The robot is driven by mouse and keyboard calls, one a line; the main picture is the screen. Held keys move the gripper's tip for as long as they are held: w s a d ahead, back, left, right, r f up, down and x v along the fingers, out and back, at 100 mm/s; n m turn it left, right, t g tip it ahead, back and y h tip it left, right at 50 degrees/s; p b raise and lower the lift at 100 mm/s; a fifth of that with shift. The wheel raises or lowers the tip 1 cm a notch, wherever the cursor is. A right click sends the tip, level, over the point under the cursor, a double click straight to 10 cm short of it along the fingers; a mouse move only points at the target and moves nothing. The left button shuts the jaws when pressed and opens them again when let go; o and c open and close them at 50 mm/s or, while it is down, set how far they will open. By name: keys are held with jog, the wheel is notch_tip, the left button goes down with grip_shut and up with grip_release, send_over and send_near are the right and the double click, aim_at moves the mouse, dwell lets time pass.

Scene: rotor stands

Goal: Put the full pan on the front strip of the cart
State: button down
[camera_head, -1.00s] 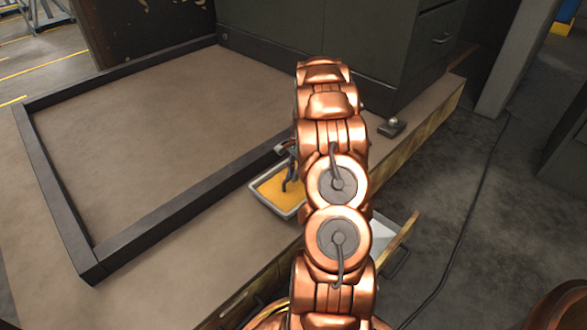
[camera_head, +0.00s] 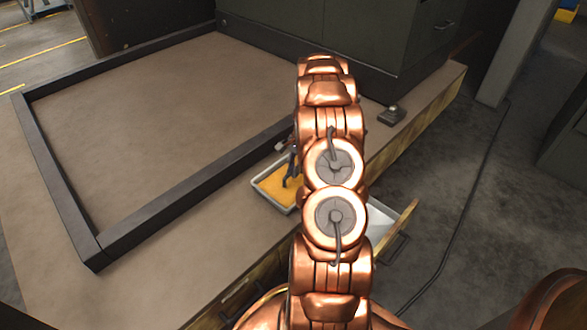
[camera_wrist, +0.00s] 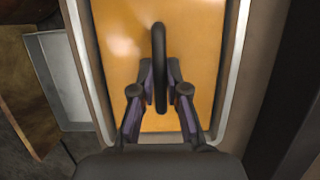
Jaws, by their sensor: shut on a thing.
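The full pan (camera_head: 271,201) is a pale-rimmed rectangular tray with orange contents. In the head view it is at the brown front strip (camera_head: 205,235) of the cart, just outside the dark raised frame; my arm hides its right part. In the wrist view the pan (camera_wrist: 233,70) fills the middle, with a dark upright handle (camera_wrist: 159,40) across its centre. My gripper (camera_wrist: 160,78) is shut on that handle, a finger on each side. It is partly hidden in the head view (camera_head: 290,168). I cannot tell whether the pan's underside touches the strip.
The dark frame (camera_head: 180,208) borders the pan's left. An open drawer (camera_head: 380,222) sticks out below the front edge. A grey cabinet (camera_head: 365,35) stands at the back, with a small metal fitting (camera_head: 391,115) near it. The strip is clear left of the pan.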

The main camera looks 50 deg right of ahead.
jog(key=c, duration=1.1)
grip_release()
jog(key=v, duration=1.2)
